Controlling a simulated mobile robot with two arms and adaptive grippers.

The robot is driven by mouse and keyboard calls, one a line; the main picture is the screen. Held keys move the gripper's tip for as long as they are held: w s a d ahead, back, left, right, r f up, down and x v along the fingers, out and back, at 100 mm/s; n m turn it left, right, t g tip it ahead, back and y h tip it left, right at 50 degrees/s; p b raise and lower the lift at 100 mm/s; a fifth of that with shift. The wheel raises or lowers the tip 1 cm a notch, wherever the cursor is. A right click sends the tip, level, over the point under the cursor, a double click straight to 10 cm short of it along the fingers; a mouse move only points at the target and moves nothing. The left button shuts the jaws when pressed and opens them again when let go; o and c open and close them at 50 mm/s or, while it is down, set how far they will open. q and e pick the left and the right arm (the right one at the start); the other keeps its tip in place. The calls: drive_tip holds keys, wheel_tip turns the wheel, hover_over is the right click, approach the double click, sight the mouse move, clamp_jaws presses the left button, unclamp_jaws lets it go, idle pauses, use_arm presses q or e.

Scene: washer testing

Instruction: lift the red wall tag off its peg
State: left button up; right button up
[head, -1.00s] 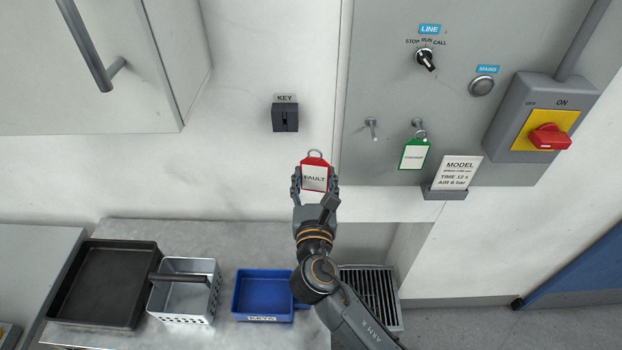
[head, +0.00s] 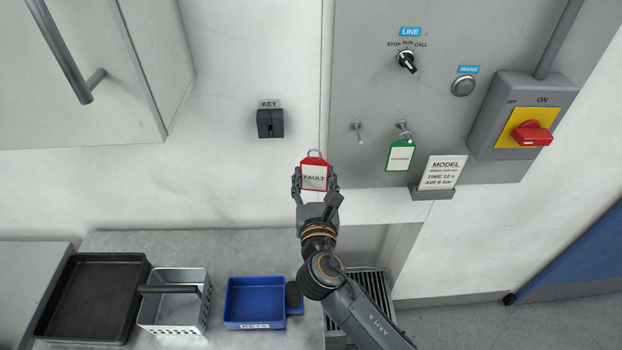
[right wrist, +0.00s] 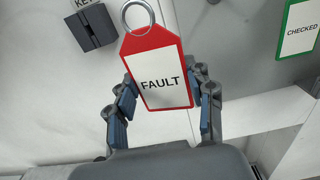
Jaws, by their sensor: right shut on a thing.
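The red wall tag (head: 314,176) has a white face reading FAULT and a metal ring at its top. It is held between the fingers of my right gripper (head: 315,185), clear of the pegs. In the right wrist view the red tag (right wrist: 160,75) stands upright between the two fingers (right wrist: 163,105), with its ring free of any peg. The left peg (head: 357,130) on the grey panel is bare, up and to the right of the tag. A green tag (head: 400,156) hangs on the right peg (head: 403,127). My left gripper is not in view.
The key holder (head: 270,123) is on the wall above left. A model card (head: 440,175) and red-yellow mains switch (head: 530,130) are at right. A dark tray (head: 52,300), a perforated metal basket (head: 172,318) and a blue KEYS tray (head: 250,300) stand on the counter below.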

drive_tip(key=shift+w+d, duration=0.15)
drive_tip(key=shift+d, duration=0.1)
drive_tip(key=shift+w+d+f, duration=0.1)
drive_tip(key=shift+w+d, duration=0.65)
drive_tip(key=shift+d, duration=0.55)
drive_tip(key=shift+w+d+f, duration=0.1)
drive_tip(key=shift+w+d, duration=0.7)
drive_tip(key=shift+d, duration=0.45)
drive_tip(key=shift+w+d, duration=0.75)
drive_tip(key=shift+d, duration=0.55)
drive_tip(key=shift+c, duration=0.5)
drive_tip(key=shift+w+d, duration=0.2)
drive_tip(key=shift+w+d, duration=0.15)
drive_tip(key=shift+d, duration=0.15)
drive_tip(key=shift+w, duration=0.1)
drive_tip(key=shift+w+d, duration=0.1)
drive_tip(key=shift+c, duration=0.3)
drive_tip(key=shift+d, duration=0.35)
clamp_jaws()
drive_tip(key=shift+s+a, duration=0.2)
drive_tip(key=shift+s, duration=0.85)
